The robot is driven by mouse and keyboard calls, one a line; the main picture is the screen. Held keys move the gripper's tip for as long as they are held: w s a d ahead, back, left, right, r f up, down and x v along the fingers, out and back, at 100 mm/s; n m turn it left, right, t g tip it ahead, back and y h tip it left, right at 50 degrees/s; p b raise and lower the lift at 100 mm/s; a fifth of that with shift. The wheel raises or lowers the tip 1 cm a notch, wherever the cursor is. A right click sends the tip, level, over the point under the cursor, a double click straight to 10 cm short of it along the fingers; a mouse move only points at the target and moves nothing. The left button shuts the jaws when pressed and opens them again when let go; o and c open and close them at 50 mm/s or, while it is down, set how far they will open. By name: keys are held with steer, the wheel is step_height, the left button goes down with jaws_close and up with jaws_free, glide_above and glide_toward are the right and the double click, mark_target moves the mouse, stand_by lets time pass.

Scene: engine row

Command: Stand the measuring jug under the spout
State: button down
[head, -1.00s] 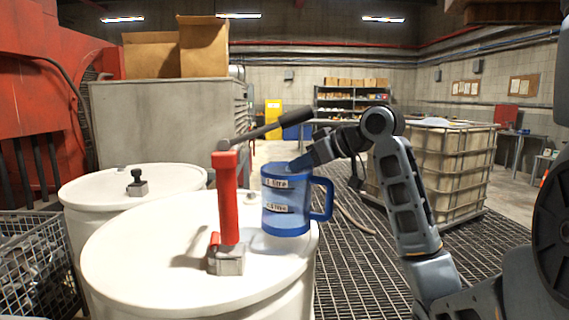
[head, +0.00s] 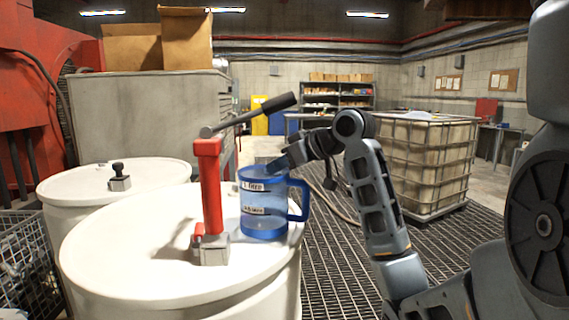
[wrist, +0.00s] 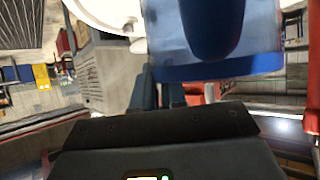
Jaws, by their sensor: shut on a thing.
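The measuring jug (head: 264,208) is clear blue with white label strips and a handle on its right. It is upright, to the right of the red pump (head: 211,190) on the white drum. My gripper (head: 283,165) is shut on the jug's upper rim at the back. In the wrist view the jug (wrist: 215,60) fills the upper middle, beyond my gripper (wrist: 172,95). The jug's base shows against the lid's right part; I cannot tell whether it touches. I cannot make out the pump's spout clearly; a small red part sticks out low on its left.
The pump's dark lever (head: 262,112) slants up to the right above the jug. A second white drum (head: 85,183) stands at the left, and a wire basket (head: 25,265) in front of it. A caged tank (head: 428,165) stands at the right. The floor grating (head: 345,270) between is open.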

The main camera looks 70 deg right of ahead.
steer(key=w+p, duration=0.1)
steer(key=w, duration=1)
steer(key=shift+d, duration=0.3)
steer(key=shift+f, duration=0.1)
steer(key=shift+f, duration=0.6)
stand_by(0.4)
steer(key=c, duration=1.1)
jaws_free()
steer(key=b+v, duration=0.1)
steer(key=v, duration=0.7)
steer(key=shift+f, duration=0.1)
